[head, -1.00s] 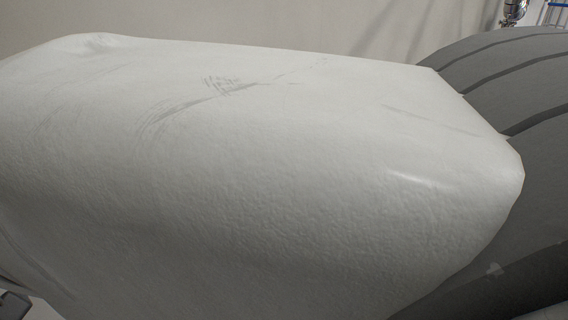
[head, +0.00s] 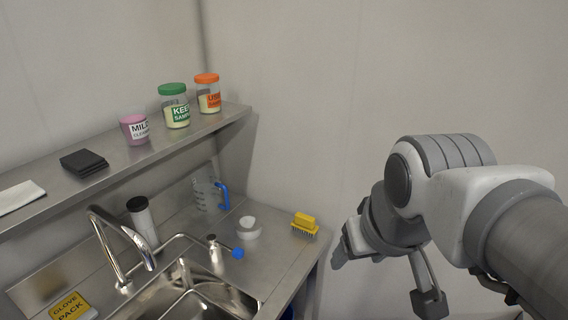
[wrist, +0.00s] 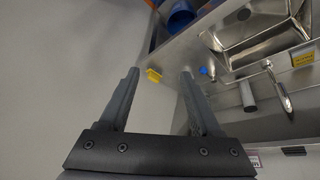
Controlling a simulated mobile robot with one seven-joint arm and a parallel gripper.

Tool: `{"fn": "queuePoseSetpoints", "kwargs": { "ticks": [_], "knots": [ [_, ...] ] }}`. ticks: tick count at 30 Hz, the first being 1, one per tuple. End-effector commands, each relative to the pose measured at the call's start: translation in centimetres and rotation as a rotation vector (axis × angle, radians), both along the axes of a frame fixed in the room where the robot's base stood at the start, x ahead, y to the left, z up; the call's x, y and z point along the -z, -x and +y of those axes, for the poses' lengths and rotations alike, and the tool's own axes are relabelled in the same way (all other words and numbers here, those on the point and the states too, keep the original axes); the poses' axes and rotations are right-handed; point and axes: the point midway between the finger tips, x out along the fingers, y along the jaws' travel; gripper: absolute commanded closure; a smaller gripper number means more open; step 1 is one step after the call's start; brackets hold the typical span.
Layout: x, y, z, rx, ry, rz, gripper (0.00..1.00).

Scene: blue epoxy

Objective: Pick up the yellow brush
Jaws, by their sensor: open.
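The yellow brush (head: 305,223) lies on the steel counter near its right edge, its yellow back up and dark bristles below. It also shows in the wrist view (wrist: 154,75), small, between and beyond my fingertips. My gripper (head: 350,243) is to the right of the brush in the head view, in the air off the counter's end. In the wrist view its two fingers (wrist: 160,73) are spread apart with nothing between them. The brush is not touched by the gripper.
A white round container (head: 248,230), a blue-handled clear jug (head: 207,192) and a blue-tipped bottle (head: 216,252) stand left of the brush. The sink (head: 190,300) and its faucet (head: 122,235) are farther left. A shelf (head: 150,151) with jars hangs above; a wall stands behind.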

Motion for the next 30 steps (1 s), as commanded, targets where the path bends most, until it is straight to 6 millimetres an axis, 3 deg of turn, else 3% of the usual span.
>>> {"fn": "queuePoseSetpoints", "kwargs": {
  "ticks": [8,15,23,30],
  "knots": [
    [-1.5,-8.3,0.4,-0.175,0.093,0.073,0.35],
    [-0.9,-16.2,0.6,-0.346,0.134,0.125,0.35],
    [2.0,-24.5,0.2,-0.532,0.133,0.160,0.35],
    [6.4,-31.6,-1.0,-0.691,0.094,0.161,0.35]
  ]
}}
